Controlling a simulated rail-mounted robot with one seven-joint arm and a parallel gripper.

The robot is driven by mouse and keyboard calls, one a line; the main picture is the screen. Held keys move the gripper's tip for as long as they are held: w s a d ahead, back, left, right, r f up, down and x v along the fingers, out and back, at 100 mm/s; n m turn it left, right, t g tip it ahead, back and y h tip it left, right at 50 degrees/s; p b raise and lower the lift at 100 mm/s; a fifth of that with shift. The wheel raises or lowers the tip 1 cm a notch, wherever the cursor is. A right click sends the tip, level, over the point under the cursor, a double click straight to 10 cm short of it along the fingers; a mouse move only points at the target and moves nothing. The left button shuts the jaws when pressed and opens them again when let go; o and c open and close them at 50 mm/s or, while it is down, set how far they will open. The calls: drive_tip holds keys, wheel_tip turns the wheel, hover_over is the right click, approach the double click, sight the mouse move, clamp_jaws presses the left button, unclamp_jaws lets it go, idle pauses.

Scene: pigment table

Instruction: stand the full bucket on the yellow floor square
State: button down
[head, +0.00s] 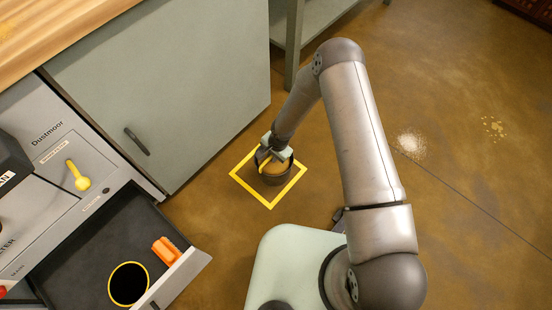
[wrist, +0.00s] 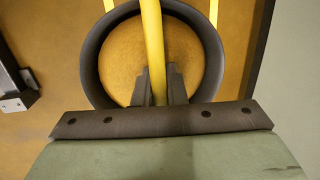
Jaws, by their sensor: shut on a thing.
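The bucket (head: 276,177) is dark with a yellow handle and is filled with a tan-orange material. In the head view it is inside the outline of the yellow floor square (head: 285,196). My gripper (head: 268,157) is above it, shut on the handle. In the wrist view my gripper's fingers (wrist: 160,88) clasp the yellow handle (wrist: 151,30) over the round dark rim (wrist: 91,55). Parts of the yellow square show at the top of the wrist view. I cannot tell whether the bucket's base touches the floor.
A grey-green cabinet (head: 165,85) stands left of the square. An open dark drawer (head: 90,245) at lower left holds a yellow-rimmed round black thing (head: 128,284) and an orange object (head: 166,251).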

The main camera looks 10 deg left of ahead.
drive_tip(key=w+f+b, duration=0.1)
drive_tip(key=w+f, duration=0.1)
drive_tip(key=f, duration=0.1)
drive_tip(key=w+f+b, duration=0.1)
drive_tip(key=w+f, duration=0.2)
drive_tip(key=shift+d, duration=0.2)
drive_tip(key=shift+f+b, duration=0.45)
drive_tip(key=shift+f, duration=1)
drive_tip(key=shift+f, duration=0.2)
drive_tip(key=c, duration=1.5)
unclamp_jaws()
drive_tip(key=shift+r, duration=0.15)
drive_tip(key=r+p, duration=0.1)
drive_tip(key=r, duration=0.3)
drive_tip(key=d+r+p, duration=0.1)
drive_tip(key=r, duration=0.3)
drive_tip(key=d+r+p, duration=0.1)
drive_tip(key=r, duration=0.3)
drive_tip(key=shift+w+d, duration=0.1)
